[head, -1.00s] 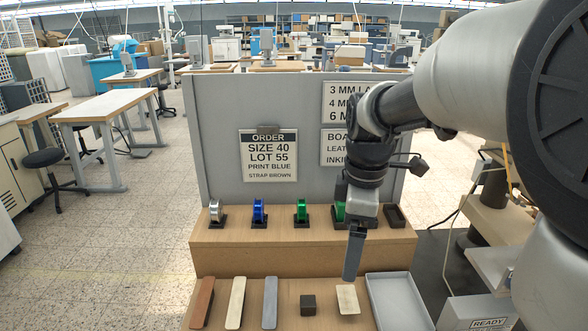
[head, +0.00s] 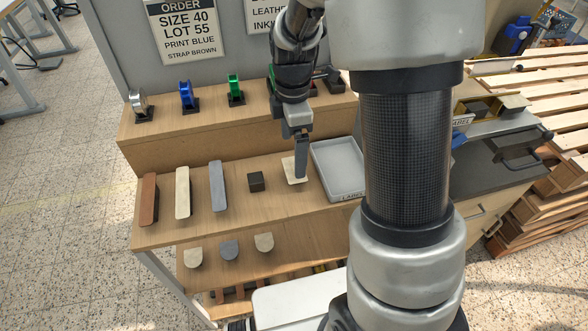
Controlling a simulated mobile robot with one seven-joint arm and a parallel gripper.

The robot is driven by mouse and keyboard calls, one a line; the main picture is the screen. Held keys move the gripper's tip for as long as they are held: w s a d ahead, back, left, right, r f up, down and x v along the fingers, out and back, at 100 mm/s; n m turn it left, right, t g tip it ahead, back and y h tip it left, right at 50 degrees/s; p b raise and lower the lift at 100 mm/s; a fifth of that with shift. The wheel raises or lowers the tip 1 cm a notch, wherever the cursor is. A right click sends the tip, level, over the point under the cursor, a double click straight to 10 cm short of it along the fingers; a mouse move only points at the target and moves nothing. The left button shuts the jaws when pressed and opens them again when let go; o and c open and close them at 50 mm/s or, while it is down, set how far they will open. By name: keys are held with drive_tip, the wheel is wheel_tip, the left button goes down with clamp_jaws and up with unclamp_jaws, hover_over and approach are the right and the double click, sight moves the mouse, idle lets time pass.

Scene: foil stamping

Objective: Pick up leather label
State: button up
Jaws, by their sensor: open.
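A flat beige, nearly square piece (head: 289,171), which looks like the leather label, lies on the wooden bench between a small dark block and a grey tray. My gripper (head: 301,173) points down directly over its right part and hides some of it. The gripper is seen from the side, so its fingers overlap. It is open and holds nothing that I can see. I cannot tell whether the fingertips touch the piece or the bench.
The grey tray (head: 335,170) stands close on the right. The dark block (head: 256,181) and brown (head: 149,199), cream (head: 183,192) and grey (head: 217,186) straps lie left. Coloured foil rolls stand on the raised shelf (head: 200,125) behind. Several rounded pieces lie on a lower shelf.

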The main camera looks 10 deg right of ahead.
sight(291, 170)
drive_tip(key=shift+w+a+f, duration=0.1)
drive_tip(key=shift+f, duration=1.25)
drive_tip(key=shift+w+a+f, duration=0.1)
drive_tip(key=shift+f, duration=1.2)
drive_tip(key=shift+f+b, duration=0.25)
drive_tip(key=shift+b, duration=0.25)
drive_tip(key=c, duration=1.1)
